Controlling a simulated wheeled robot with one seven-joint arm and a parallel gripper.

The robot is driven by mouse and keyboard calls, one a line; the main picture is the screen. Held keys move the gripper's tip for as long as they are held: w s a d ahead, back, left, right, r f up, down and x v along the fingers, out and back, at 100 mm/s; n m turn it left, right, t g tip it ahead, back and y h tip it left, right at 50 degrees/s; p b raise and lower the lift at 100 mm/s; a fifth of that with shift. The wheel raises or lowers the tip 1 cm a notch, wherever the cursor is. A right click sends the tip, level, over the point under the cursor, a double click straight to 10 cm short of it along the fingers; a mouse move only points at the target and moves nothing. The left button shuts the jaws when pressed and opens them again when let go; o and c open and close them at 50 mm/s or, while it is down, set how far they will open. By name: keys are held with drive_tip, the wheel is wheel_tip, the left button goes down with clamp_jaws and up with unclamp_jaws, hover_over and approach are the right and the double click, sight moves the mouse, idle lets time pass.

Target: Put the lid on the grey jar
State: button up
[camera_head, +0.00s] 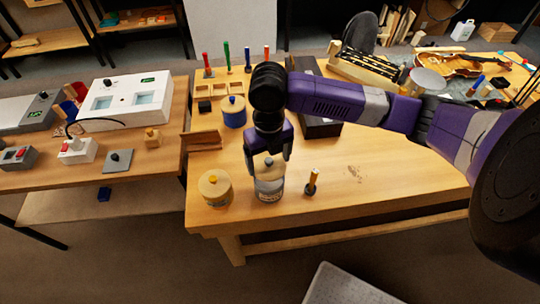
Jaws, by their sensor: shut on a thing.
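The grey jar (269,188) stands near the front edge of the wooden bench, to the right of a cream jar. My gripper (268,158) points down directly over the grey jar. Its dark fingers are shut on the lid (268,164) at the top of the jar, and the fingers hide part of it. I cannot tell whether the lid is seated on the rim or just above it.
The cream jar (215,188) with a wooden lid stands close on the left. A small wooden-handled tool (312,182) stands upright on the right. A blue jar (233,111) is behind. The bench (400,180) is mostly clear to the right.

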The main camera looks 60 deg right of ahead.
drive_tip(key=shift+f+b, duration=1.75)
drive_tip(key=shift+f, duration=0.85)
drive_tip(key=shift+f+b, duration=0.2)
drive_tip(key=shift+b, duration=0.4)
idle(0.4)
idle(0.3)
drive_tip(key=o, duration=1.2)
drive_tip(key=shift+r, duration=0.15)
drive_tip(key=shift+r+p, duration=2.4)
drive_tip(key=shift+r, duration=1)
